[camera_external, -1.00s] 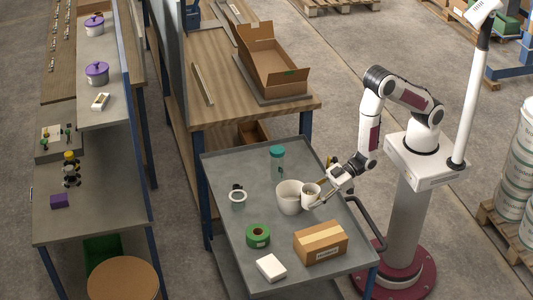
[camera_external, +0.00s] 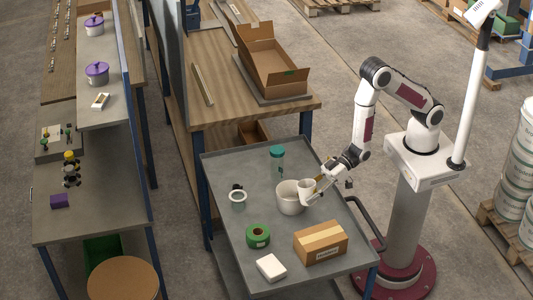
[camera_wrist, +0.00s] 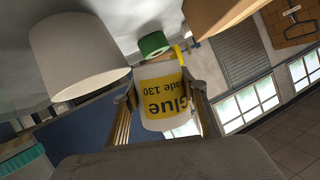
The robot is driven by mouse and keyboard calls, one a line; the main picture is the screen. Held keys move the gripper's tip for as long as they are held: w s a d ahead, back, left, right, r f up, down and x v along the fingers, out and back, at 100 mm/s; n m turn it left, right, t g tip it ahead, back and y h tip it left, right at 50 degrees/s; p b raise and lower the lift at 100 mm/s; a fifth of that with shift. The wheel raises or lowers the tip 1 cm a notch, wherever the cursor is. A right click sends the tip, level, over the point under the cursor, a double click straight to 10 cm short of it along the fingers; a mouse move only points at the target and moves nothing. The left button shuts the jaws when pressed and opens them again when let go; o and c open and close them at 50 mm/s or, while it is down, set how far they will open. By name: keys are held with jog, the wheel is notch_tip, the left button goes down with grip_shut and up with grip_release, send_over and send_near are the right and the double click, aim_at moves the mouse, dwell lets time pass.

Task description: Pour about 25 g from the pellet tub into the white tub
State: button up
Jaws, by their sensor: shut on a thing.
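The white tub (camera_external: 290,199) stands on the grey cart top; in the wrist view it shows large at upper left (camera_wrist: 75,55). My gripper (camera_external: 318,193) is shut on the pellet tub (camera_external: 306,185), a smaller white tub with a yellow "Glue" label (camera_wrist: 163,98), which sits between the two fingers in the wrist view. The pellet tub is held at the white tub's right rim, partly in front of it in the outside view, and looks tilted. Its pellets are not visible now. I cannot tell whether any pellets are falling or how much is in the white tub.
A green tape roll (camera_external: 258,235), a taped cardboard box (camera_external: 320,243) and a white box (camera_external: 271,267) lie at the cart's near end.

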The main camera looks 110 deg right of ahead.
aim_at(300, 184)
jog(key=shift+w+d+r+m+g+y, duration=0.15)
jog(key=shift+w+d+r+m+y, duration=0.1)
jog(key=shift+d+r+m+y, duration=0.4)
jog(key=shift+w+d+r+m+g+y, duration=0.15)
jog(key=shift+w+d+r+m+y, duration=0.15)
jog(key=shift+d+m, duration=0.5)
jog(key=shift+d+f+m+y, duration=0.1)
jog(key=shift+f+m+y, duration=0.15)
jog(key=shift+m+y, duration=0.3)
jog(key=shift+r+m+y, duration=0.4)
jog(key=shift+r+m, duration=0.05)
jog(key=shift+m, duration=0.35)
jog(key=shift+f+m, duration=0.3)
jog(key=shift+m, duration=0.2)
jog(key=shift+r+m+y, duration=0.2)
jog(key=shift+m+y, duration=0.1)
jog(key=shift+y, duration=0.1)
jog(key=shift+r+m, duration=0.25)
jog(key=shift+m, duration=0.15)
jog(key=shift+w+d+f+m+y, duration=0.1)
jog(key=shift+d+f+m+y, duration=0.2)
jog(key=shift+m+y, duration=0.35)
dwell(1.2)
jog(key=shift+d+r+m+y, duration=0.2)
jog(key=shift+r+m+y, duration=0.1)
jog(key=shift+m, duration=0.25)
dwell(1.5)
